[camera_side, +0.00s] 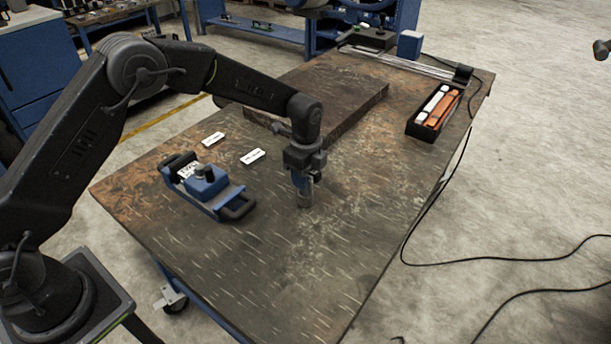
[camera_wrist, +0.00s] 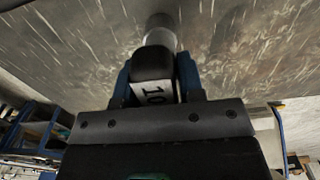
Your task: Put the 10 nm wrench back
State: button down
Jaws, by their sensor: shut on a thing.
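My gripper (camera_side: 301,180) is over the middle of the table, pointing down and shut on the 10 nm wrench. The wrench's grey metal end (camera_side: 304,199) sticks out below the fingers, close to the tabletop; I cannot tell whether it touches. In the wrist view my gripper's blue fingers (camera_wrist: 156,76) stand on both sides of the wrench's dark body (camera_wrist: 153,62). A white label reading "10" faces the camera, and the grey round end points away. The rest of the wrench is hidden by the gripper.
On the worn table (camera_side: 330,240), a blue device with black handles (camera_side: 207,187) lies left of my gripper. Two small white labels (camera_side: 253,156) (camera_side: 213,139) lie behind. A raised dark plate (camera_side: 335,105) is farther back. A black tray (camera_side: 424,131) holding white and orange pieces stands right.

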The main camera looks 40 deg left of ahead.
jog(key=shift+f, duration=0.2)
jog(key=shift+f, duration=0.15)
jog(key=c, duration=0.7)
grip_release()
jog(key=shift+c, duration=0.2)
